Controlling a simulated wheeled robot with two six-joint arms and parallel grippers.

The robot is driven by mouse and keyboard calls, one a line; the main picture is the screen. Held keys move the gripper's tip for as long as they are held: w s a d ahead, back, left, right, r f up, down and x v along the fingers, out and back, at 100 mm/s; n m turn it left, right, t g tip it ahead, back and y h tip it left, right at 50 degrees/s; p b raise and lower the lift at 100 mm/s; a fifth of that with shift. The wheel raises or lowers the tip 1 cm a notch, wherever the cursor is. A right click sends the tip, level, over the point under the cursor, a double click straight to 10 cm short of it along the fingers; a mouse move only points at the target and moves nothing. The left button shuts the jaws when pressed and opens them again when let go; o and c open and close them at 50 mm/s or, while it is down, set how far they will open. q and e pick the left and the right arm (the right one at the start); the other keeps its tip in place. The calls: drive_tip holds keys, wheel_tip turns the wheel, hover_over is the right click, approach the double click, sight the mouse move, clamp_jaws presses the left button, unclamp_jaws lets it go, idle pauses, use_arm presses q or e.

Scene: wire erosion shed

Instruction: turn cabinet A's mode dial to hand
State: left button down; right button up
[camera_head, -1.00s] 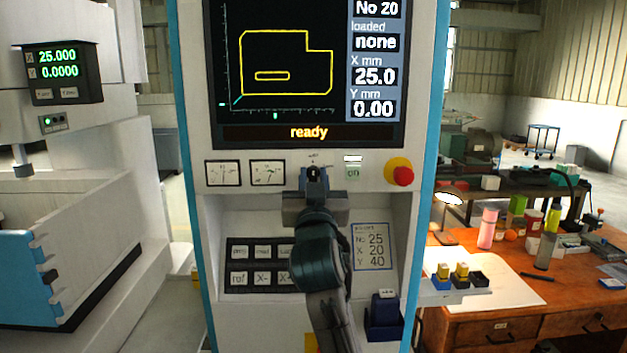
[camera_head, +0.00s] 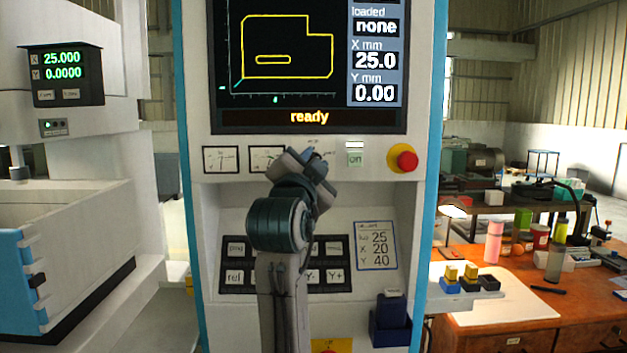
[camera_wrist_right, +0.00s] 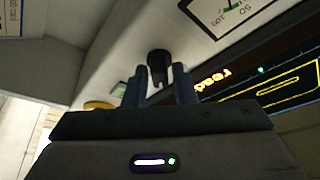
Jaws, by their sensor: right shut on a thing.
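The white cabinet (camera_head: 205,210) with blue edges stands in the middle of the head view. Its mode dial, a small black knob (camera_wrist_right: 158,62), shows between my right gripper's fingers in the right wrist view. My right gripper (camera_head: 314,156) is shut on the dial and is rolled over, tilted in the head view. The gripper hides most of the dial and its markings there, so I cannot read the dial's setting. My left gripper is not in view.
The screen (camera_head: 300,60) above reads "ready". Gauges (camera_head: 221,159) sit left of the dial; a green "on" button (camera_head: 355,159) and red stop button (camera_head: 404,160) sit right. A key panel (camera_head: 235,262) lies below, partly behind my arm. A cluttered desk (camera_head: 560,318) stands right.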

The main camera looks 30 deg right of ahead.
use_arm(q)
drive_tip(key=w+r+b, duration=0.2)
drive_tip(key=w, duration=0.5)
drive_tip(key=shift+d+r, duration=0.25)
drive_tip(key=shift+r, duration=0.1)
use_arm(e)
drive_tip(key=shift+m+g, duration=0.65)
drive_tip(key=shift+m, duration=0.85)
drive_tip(key=shift+m+g, duration=0.65)
drive_tip(key=shift+m, duration=0.85)
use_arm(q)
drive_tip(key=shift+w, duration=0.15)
use_arm(e)
drive_tip(key=o, duration=0.8)
drive_tip(key=shift+a, duration=0.1)
